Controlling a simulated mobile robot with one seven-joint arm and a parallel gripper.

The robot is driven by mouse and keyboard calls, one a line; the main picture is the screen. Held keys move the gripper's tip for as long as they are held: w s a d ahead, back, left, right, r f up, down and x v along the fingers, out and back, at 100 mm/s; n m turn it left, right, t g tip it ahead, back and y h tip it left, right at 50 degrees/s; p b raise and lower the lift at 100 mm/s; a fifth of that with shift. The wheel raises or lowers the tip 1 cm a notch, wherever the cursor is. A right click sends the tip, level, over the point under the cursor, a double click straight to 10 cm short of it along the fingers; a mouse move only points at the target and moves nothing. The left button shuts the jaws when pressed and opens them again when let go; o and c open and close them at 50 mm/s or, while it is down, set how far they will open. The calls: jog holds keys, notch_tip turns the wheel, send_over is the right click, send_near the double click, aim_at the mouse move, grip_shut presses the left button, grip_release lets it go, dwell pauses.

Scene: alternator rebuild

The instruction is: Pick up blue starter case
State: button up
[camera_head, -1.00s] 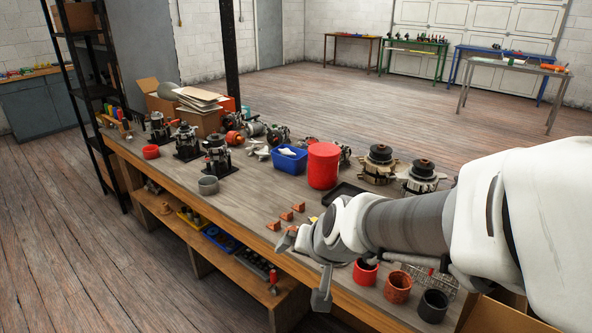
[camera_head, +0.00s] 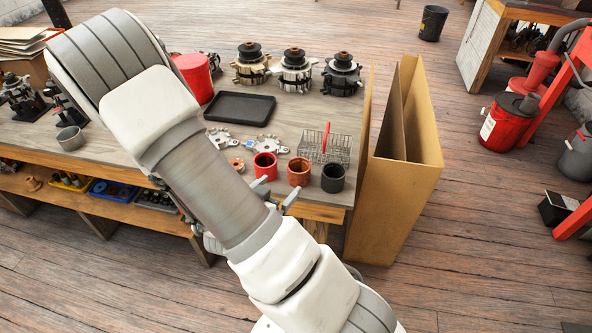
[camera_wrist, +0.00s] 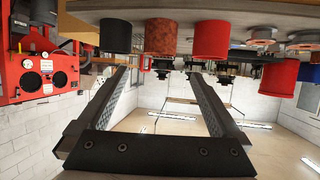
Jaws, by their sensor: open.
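Three open cylindrical cases stand in a row at the table's front edge: a red one (camera_head: 265,166), a rusty orange one (camera_head: 299,171) and a black one (camera_head: 333,177). My gripper (camera_head: 275,191) is open and empty, just in front of that edge. The wrist view is upside down. In it the black case (camera_wrist: 115,35), rusty case (camera_wrist: 160,38) and red case (camera_wrist: 209,40) hang along the top, beyond my open fingers (camera_wrist: 160,75).
A wire basket (camera_head: 337,151) stands behind the cases, with a black tray (camera_head: 240,108) farther back. A tall cardboard box (camera_head: 400,200) stands against the table's right end. A blue bin (camera_head: 113,191) sits on the lower shelf. Open floor lies right of the box.

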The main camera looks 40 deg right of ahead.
jog(key=b, duration=0.7)
send_near(302, 164)
jog(key=x, duration=0.5)
jog(key=shift+s+d, duration=0.1)
jog(key=shift+s, duration=0.1)
jog(key=shift+b+x, duration=0.55)
jog(key=shift+x, duration=2.15)
jog(key=shift+w, duration=0.15)
grip_shut()
